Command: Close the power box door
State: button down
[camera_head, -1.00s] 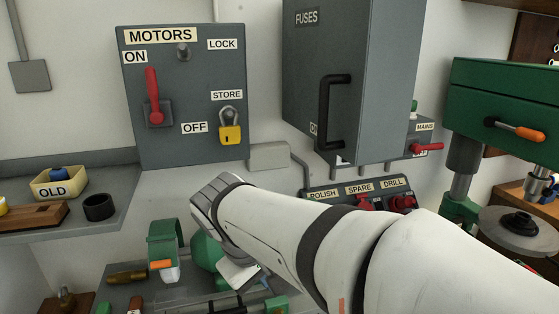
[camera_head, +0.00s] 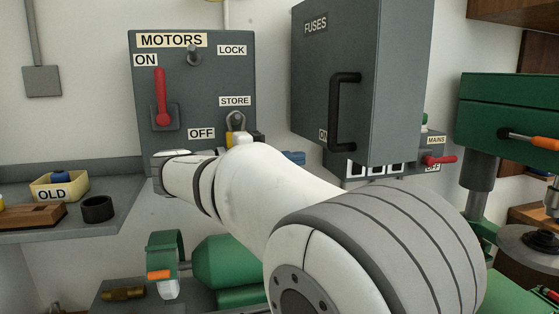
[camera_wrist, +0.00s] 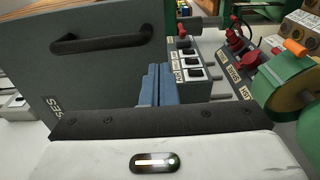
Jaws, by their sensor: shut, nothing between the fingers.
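The grey power box door (camera_head: 325,70), marked FUSES, has a black bar handle (camera_head: 345,110). How far it stands open is hard to tell. In the wrist view the door (camera_wrist: 95,80) fills the upper left, its handle (camera_wrist: 100,43) beyond my fingers. My gripper (camera_wrist: 157,85) has blue fingers, shut together and empty, beside the door's right edge in that view; contact cannot be told. In the head view my arm hides most of the gripper, and only a bit of blue fingers (camera_head: 293,157) shows left of the door's lower edge.
The MOTORS panel (camera_head: 190,85) with a red lever and yellow padlock is left of the box. A MAINS switch (camera_head: 438,160) and green drill press (camera_head: 510,110) stand right. Switches with red levers (camera_wrist: 235,40) lie right of my fingers in the wrist view. Green machines stand below.

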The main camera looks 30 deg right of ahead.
aim_at(346, 154)
jog(key=d, duration=0.3)
jog(key=d+p, duration=0.1)
jog(key=d, duration=0.2)
jog(key=s+d, duration=0.1)
jog(key=d, duration=0.2)
jog(key=shift+s, duration=0.1)
jog(key=shift+d+f, duration=0.1)
